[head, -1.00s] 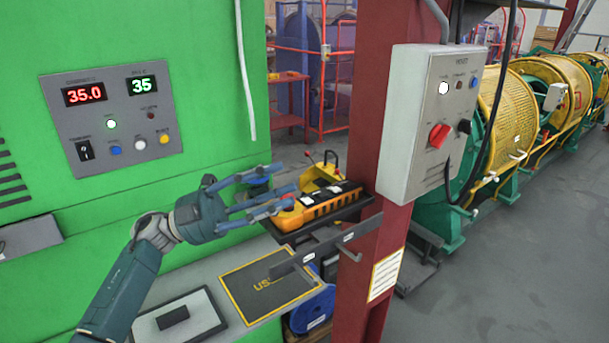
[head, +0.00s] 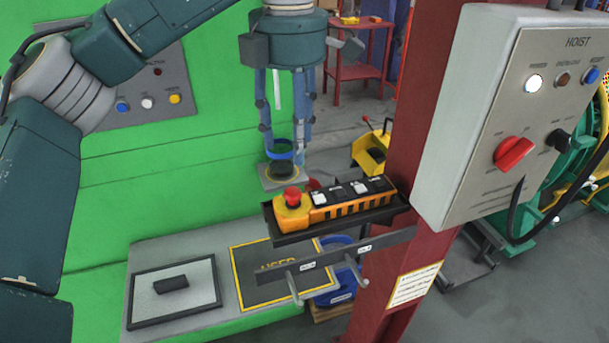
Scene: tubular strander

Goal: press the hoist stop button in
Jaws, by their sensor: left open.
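The orange hoist pendant (head: 350,202) lies in a black tray (head: 290,239) fixed to the red column. A red mushroom button (head: 291,195) stands on the left end of the pendant, and it is the likely stop button. My left gripper (head: 284,150) points straight down, with its fingers spread and nothing seen between them. In the picture its tips are just above the red button, with a gap; how far apart they are in depth I cannot tell. My right gripper is not in view.
A grey hoist box (head: 530,110) with a red rotary switch (head: 514,153) hangs on the red column (head: 425,100). Two hooks stick out from a bar (head: 345,262) below the tray. A green cabinet (head: 190,190) stands behind my left arm.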

